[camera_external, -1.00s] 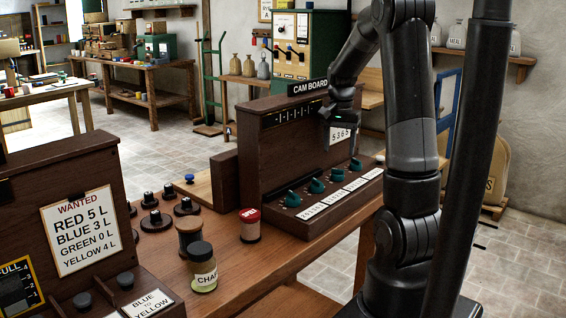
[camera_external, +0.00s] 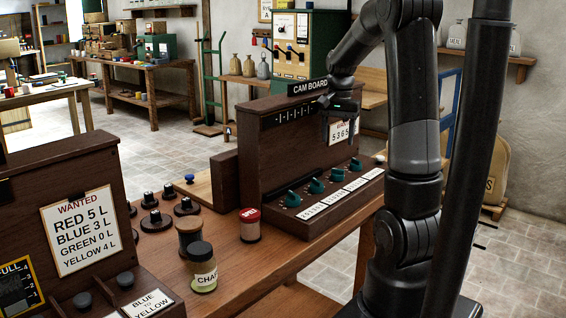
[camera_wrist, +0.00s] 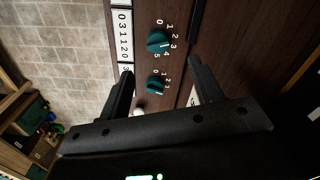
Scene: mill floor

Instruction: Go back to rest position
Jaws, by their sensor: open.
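My gripper (camera_external: 338,129) hangs in front of the upright panel of the cam board (camera_external: 290,140), above its row of green knobs. In the wrist view my gripper (camera_wrist: 160,82) has its two fingers wide apart with nothing between them. Past the fingers, two green knobs (camera_wrist: 158,41) with numbered dials show on the dark wood, beside white number labels (camera_wrist: 124,48). In the external view several green knobs (camera_external: 316,186) stand along the sloped front. A white card (camera_external: 343,132) on the panel is partly hidden by my gripper.
A wanted sign (camera_external: 79,231) is on the left board. A green cabinet (camera_external: 310,50) stands behind. Open floor (camera_external: 170,150) lies beyond the bench.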

